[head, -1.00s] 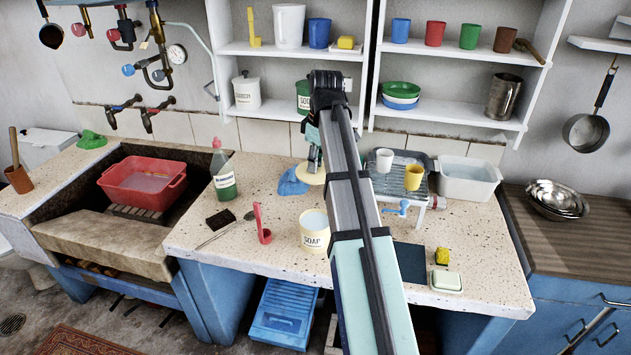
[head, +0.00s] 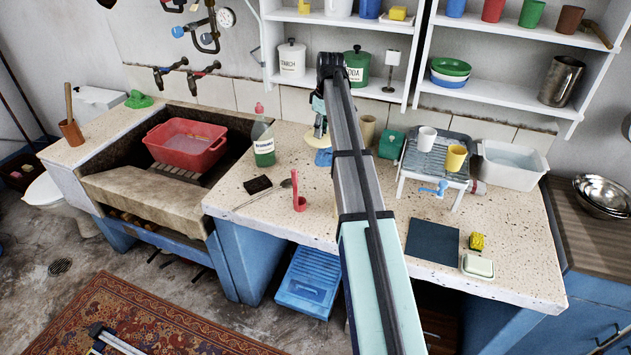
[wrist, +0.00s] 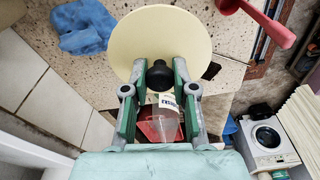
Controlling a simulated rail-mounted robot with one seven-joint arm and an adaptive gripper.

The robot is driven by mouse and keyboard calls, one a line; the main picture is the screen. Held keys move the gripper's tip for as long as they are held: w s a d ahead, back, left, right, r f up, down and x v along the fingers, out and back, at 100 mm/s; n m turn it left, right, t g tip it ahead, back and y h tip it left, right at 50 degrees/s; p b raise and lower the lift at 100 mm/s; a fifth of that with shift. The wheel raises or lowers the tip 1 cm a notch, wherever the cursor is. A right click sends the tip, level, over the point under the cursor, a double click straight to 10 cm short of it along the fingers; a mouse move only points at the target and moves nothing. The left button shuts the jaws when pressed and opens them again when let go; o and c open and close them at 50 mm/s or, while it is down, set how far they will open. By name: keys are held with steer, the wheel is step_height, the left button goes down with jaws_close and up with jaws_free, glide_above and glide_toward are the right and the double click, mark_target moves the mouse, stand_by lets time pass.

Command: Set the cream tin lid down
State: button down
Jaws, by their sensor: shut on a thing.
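The cream tin lid (wrist: 160,38) is a pale round disc with a black knob (wrist: 158,75). My gripper (wrist: 158,88) is shut on the knob, and the disc spans the top middle of the wrist view. In the head view the lid (head: 324,158) shows small beside my arm, below my gripper (head: 320,128), over the back part of the speckled counter (head: 262,212). I cannot tell how high it is above the counter. The cream soap tin is not visible now; my arm covers that part of the counter.
A blue cloth (wrist: 88,28) lies close to the lid. A dark mat (head: 433,243) lies at right. The front-left counter has bare room.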

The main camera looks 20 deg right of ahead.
step_height(320, 180, down, 19)
steer(key=p, duration=0.4)
steer(key=shift+s, duration=0.1)
steer(key=shift+f, duration=0.1)
steer(key=shift+f, duration=0.15)
steer(key=c, duration=0.9)
jaws_free()
steer(key=r, duration=0.4)
steer(key=r+b, duration=0.1)
steer(key=r, duration=0.3)
steer(key=s+d+r+b, duration=0.1)
steer(key=r, duration=0.3)
steer(key=shift+s+r, duration=0.1)
steer(key=shift+r, duration=0.05)
